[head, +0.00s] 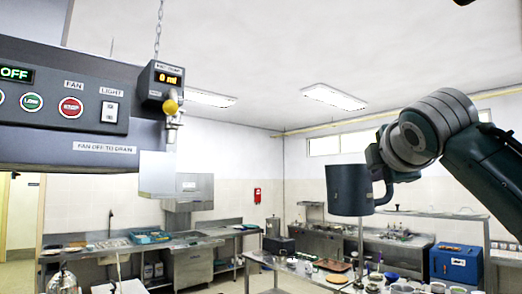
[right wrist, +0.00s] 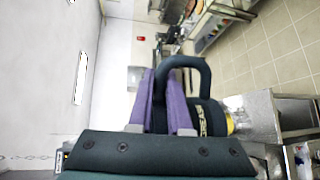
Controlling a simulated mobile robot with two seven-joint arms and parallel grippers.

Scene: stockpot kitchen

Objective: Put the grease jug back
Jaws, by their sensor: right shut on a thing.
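The grease jug shows in the right wrist view as a dark body (right wrist: 216,118) with pale lettering, a yellow band at one end and a looped dark handle. My right gripper (right wrist: 165,82) has its purple fingers shut on the jug, one on each side of the handle. The fingers hide part of the body. In the head view my right arm reaches in from the right, and a dark upright cylinder hangs at its end. The jug's lettering and yellow band do not show there. My left gripper is not in view.
The hood panel (head: 60,100) is at upper left, with a display box (head: 167,85) reading 0 ml and a yellow-knobbed valve (head: 170,107). A steel box (head: 157,174) is below. A cluttered counter (head: 300,270) and a blue box (head: 455,262) stand lower right.

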